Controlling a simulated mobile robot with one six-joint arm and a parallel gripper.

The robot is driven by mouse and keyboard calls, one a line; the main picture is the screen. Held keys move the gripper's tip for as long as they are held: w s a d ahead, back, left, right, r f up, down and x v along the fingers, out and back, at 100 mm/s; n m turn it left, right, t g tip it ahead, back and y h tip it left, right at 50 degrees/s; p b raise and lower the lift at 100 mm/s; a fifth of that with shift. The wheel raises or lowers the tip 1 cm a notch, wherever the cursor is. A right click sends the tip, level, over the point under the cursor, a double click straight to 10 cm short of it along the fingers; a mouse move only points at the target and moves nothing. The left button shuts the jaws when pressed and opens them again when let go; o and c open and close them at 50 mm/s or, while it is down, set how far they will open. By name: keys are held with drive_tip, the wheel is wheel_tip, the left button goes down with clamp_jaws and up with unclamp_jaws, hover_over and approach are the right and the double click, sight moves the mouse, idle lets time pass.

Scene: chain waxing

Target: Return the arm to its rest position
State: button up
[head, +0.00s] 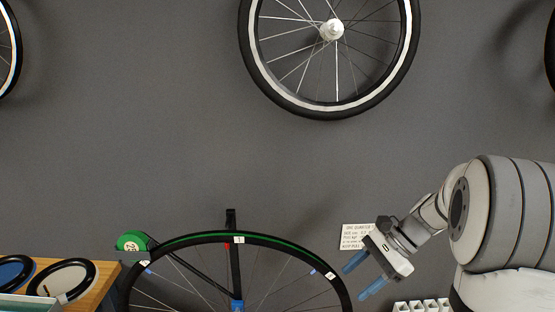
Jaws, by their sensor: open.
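My gripper (364,276) is in the lower right of the head view, at the end of my arm. It points down and to the left. Its two blue fingers are apart, and nothing shows between them. It is just right of the upper right rim of a black wheel (283,240) with a green band along its top. I cannot tell from this one view whether a finger touches the wheel.
A dark upright post (231,258) stands at the wheel. A green disc (131,241) is at its left. A wooden table (104,275) bears round items at lower left. A white sign (354,236) is behind my gripper. White blocks (421,306) lie below. A wheel (257,70) hangs above.

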drive_tip(key=s+a+f+n+t+h+b, duration=0.1)
drive_tip(key=s+a+n+t+h+b, duration=0.1)
drive_tip(key=s+n+h, duration=0.2)
drive_tip(key=s+a+f+n+t+h+b, duration=0.1)
drive_tip(key=s+n+h, duration=0.3)
drive_tip(key=s+n, duration=0.6)
drive_tip(key=s+a+t+b, duration=0.1)
drive_tip(key=s, duration=0.1)
drive_tip(key=shift+s+a+h, duration=0.3)
